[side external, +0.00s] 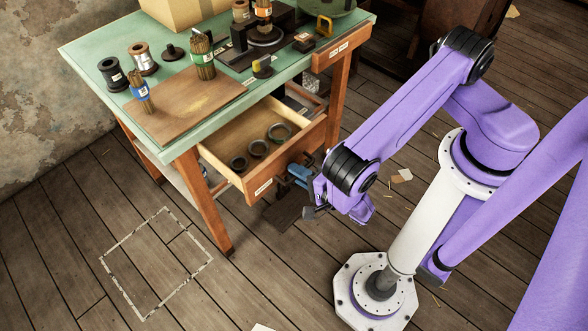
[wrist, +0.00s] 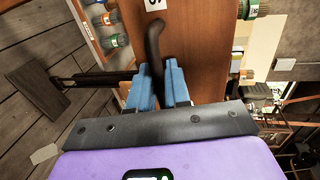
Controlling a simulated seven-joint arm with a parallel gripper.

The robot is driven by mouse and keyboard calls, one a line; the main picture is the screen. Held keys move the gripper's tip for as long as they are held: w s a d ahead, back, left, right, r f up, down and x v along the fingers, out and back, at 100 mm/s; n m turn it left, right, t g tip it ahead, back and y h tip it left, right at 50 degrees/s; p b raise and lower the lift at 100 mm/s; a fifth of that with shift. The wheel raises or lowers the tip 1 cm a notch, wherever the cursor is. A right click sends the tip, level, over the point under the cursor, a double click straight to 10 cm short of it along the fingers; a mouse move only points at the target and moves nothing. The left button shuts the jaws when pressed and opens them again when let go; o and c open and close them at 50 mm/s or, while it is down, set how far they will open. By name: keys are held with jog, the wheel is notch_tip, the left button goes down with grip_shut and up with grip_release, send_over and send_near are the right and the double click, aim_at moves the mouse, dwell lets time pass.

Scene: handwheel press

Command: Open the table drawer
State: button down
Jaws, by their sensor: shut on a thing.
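The table drawer (side external: 285,162) is pulled out from under the green-topped table (side external: 90,50), and its inside shows in the side view. In the wrist view the blue fingers (wrist: 159,88) are closed around a dark curved handle (wrist: 154,42) on the brown drawer front (wrist: 200,50). The fingers hide the part of the handle between them.
A wooden board (side external: 190,105) with a bundle of sticks in a green band (side external: 202,58) lies on the table. Spools (side external: 142,58) and a dark press (side external: 262,35) stand behind. A table leg (side external: 205,200) is left of the drawer. The floor in front is mostly clear, with a painted rectangle (side external: 135,240).

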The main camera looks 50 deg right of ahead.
jog(key=c, duration=1.3)
grip_release()
jog(key=shift+c, duration=0.2)
jog(key=v, duration=0.7)
jog(key=shift+s, duration=0.3)
